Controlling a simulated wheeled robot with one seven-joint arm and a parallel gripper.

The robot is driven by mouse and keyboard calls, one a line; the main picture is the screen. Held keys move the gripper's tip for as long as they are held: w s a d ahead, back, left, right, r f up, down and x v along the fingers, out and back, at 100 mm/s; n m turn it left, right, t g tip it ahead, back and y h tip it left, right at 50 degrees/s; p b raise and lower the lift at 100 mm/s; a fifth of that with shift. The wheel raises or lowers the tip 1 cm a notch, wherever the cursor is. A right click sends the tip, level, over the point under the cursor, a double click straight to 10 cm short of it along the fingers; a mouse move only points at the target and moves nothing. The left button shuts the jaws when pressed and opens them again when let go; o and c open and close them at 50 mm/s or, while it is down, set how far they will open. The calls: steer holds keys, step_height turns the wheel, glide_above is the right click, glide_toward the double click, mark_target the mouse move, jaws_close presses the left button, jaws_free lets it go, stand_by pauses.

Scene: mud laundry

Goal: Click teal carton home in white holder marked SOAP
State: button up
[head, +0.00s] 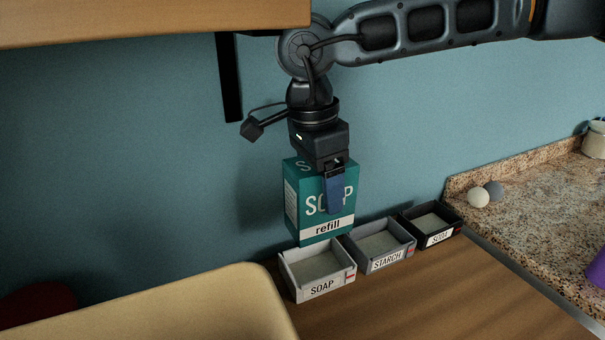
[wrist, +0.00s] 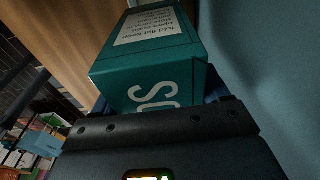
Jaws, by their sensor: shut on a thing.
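The teal carton (head: 311,224), labelled SOAP refill, is upright in the head view. My gripper (head: 338,190) is shut on it from above, with a blue finger pad across its front face. The carton also fills the middle of the wrist view (wrist: 150,70). The white holder marked SOAP (head: 318,291) sits on the wooden shelf below the carton, its open top empty. The carton appears above and slightly behind the holder; the exact gap between them cannot be told.
Beside the white holder stand a grey STARCH holder (head: 381,265) and a black holder (head: 442,239), both empty. A cream panel (head: 190,305) rises at the front left. A wooden shelf (head: 130,20) overhangs at the upper left. The wooden surface (head: 430,300) in front is clear.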

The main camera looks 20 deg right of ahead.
steer(key=shift+f+b, duration=1.65)
steer(key=shift+f, duration=2.1)
steer(key=shift+f+b, duration=1)
steer(key=shift+f, duration=0.1)
steer(key=shift+f+b, duration=0.85)
steer(key=shift+f, duration=0.1)
steer(key=shift+r, duration=0.1)
steer(key=o, duration=1.4)
steer(key=shift+a+r+b, duration=0.2)
steer(key=shift+a+r, duration=0.05)
steer(key=shift+r, duration=1.7)
steer(key=shift+a+r+b, duration=0.15)
steer(key=shift+a+r, duration=0.05)
steer(key=shift+r, duration=1.7)
